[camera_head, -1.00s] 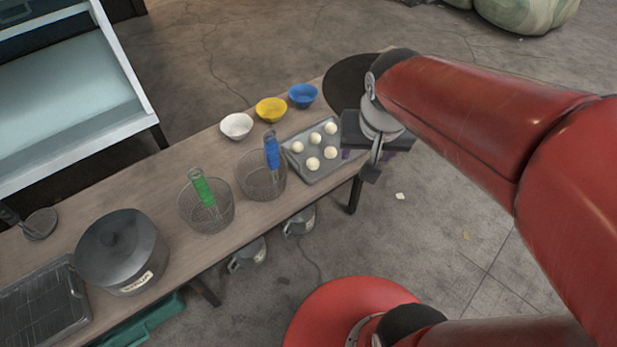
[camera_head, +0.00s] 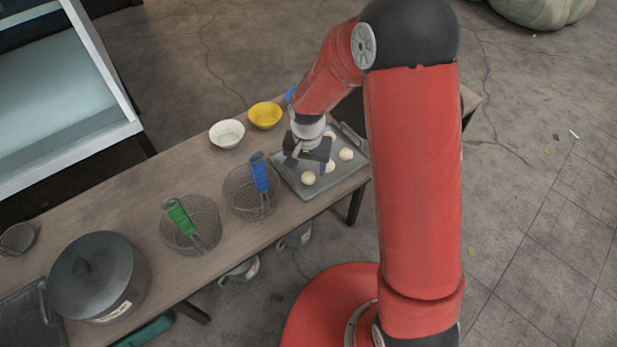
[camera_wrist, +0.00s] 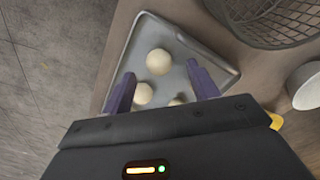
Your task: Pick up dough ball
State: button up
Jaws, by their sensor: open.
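Several pale dough balls lie on a grey metal tray (camera_head: 317,190) at the right end of the wooden table. In the head view, one dough ball (camera_head: 308,178) shows just below my gripper (camera_head: 308,166), and another (camera_head: 346,154) lies to its right. My gripper is over the tray and hides part of it. In the wrist view, my gripper (camera_wrist: 163,92) is open, its two purple fingers apart and empty. One dough ball (camera_wrist: 159,61) shows beyond the fingertips. Another (camera_wrist: 143,94) is beside the left finger, and a third (camera_wrist: 176,102) is mostly hidden by my gripper body.
A wire basket with a blue handle (camera_head: 250,196) stands just left of the tray, another with a green handle (camera_head: 190,228) farther left. White (camera_head: 227,133) and yellow (camera_head: 265,115) bowls stand behind. A lidded pot (camera_head: 97,277) is at the lower left.

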aim_at(309, 174)
notch_tip(309, 174, down, 4)
jog(key=shift+w+d+f, duration=0.1)
jog(key=shift+d+f, duration=0.05)
jog(key=shift+f, duration=0.05)
jog(key=shift+c, duration=0.2)
jog(key=c, duration=0.8)
jog(key=shift+o, duration=0.2)
jog(key=shift+r, duration=0.1)
